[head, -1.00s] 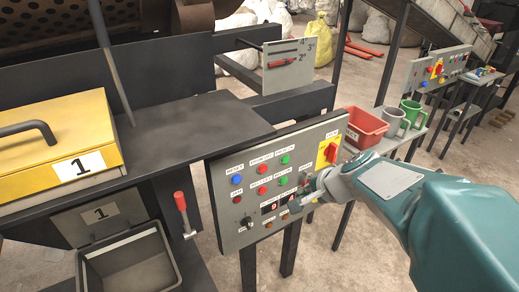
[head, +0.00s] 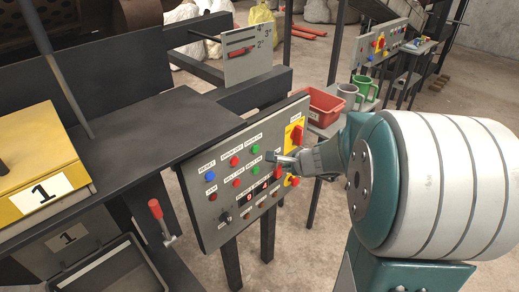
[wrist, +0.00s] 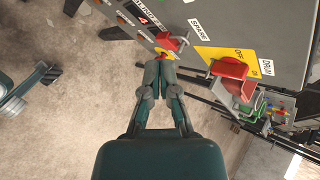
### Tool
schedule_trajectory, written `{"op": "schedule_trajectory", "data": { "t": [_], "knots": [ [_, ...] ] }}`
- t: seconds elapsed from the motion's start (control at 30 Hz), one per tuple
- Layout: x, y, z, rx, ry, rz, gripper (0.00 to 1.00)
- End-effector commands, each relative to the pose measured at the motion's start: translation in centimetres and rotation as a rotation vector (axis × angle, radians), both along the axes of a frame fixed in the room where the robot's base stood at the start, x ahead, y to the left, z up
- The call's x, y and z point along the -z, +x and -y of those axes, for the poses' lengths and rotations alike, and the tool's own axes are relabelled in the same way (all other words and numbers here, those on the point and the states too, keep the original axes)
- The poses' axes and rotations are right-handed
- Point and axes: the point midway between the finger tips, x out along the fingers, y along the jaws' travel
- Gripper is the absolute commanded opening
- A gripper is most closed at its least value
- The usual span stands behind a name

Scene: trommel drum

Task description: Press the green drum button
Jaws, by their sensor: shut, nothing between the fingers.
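The grey control panel (head: 203,222) stands tilted at the centre of the head view. It carries two green buttons: an upper one (head: 255,149) in the top row, whose small label appears to read drum on, and a lower one (head: 255,168) in the row below. My gripper (head: 274,158) is shut and empty. In the head view its tips lie just right of the two green buttons, in front of the panel. I cannot tell whether they touch it. In the wrist view the closed fingers (wrist: 160,62) are by the panel's edge, and no green panel button shows there.
A red rotary handle (head: 297,135) on a yellow plate sits right of the buttons; it also shows in the wrist view (wrist: 228,72). Red buttons (head: 234,161) and a blue button (head: 210,177) are on the left. A red bin (head: 325,107) and mugs stand behind.

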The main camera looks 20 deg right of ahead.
Motion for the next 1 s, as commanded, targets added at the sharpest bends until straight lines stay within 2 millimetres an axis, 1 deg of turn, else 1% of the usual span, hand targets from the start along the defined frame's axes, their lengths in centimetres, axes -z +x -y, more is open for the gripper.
{"op": "schedule_trajectory", "data": {
  "t": [0.03,0.1,0.37,0.6,0.8,1.0],
  "knots": [
    [0.0,0.6,-0.5,-0.006,-0.003,0.0,0.0],
    [0.0,1.4,-0.8,-0.006,-0.002,-0.001,0.0],
    [0.1,4.5,-1.2,-0.004,0.004,-0.001,0.0],
    [0.0,6.9,-2.3,-0.005,0.002,0.0,0.0],
    [0.0,7.5,-2.8,-0.003,0.0,0.0,0.0],
    [0.1,7.5,-2.6,-0.003,0.003,0.001,0.0]
  ]
}}
